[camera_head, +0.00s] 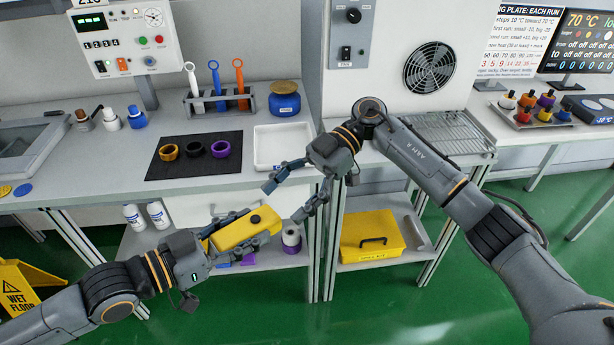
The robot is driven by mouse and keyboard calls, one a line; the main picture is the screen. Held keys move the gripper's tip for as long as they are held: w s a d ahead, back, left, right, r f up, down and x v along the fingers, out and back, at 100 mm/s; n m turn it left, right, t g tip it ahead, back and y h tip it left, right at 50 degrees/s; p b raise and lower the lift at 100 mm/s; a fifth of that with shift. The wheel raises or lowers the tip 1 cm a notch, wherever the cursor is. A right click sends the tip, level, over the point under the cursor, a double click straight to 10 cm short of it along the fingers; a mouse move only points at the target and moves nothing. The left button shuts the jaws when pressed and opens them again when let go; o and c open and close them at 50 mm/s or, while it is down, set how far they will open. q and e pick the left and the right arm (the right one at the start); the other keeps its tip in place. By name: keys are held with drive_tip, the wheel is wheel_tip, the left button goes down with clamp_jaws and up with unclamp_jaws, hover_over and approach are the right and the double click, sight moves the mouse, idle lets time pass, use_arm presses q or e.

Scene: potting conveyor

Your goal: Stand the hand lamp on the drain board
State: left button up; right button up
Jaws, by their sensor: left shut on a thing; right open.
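The yellow hand lamp (238,230), a block-like body with a small dark spot on top, is between the fingers of my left gripper (252,226). The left gripper is shut on it and holds it tilted in the air in front of the left bench. My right gripper (283,201) is open and empty, with its fingers reaching down and left just above the lamp's far end. I cannot tell whether they touch it. The ribbed metal drain board (455,134) lies on the right bench, behind my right arm, which hides part of its near left side; its visible surface is bare.
A white tray (262,163) stands at the left bench's right edge. A dark mat (168,172) carries several coloured rings. A rack (219,103) of tools and a blue jar (285,103) stand behind. A yellow case (370,240) sits on the lower shelf.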

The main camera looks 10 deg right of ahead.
drive_tip(key=shift+x, duration=1.5)
drive_tip(key=c, duration=1.1)
use_arm(q)
drive_tip(key=o, duration=1.3)
use_arm(e)
drive_tip(key=shift+c, duration=1)
use_arm(q)
drive_tip(key=shift+a, duration=0.1)
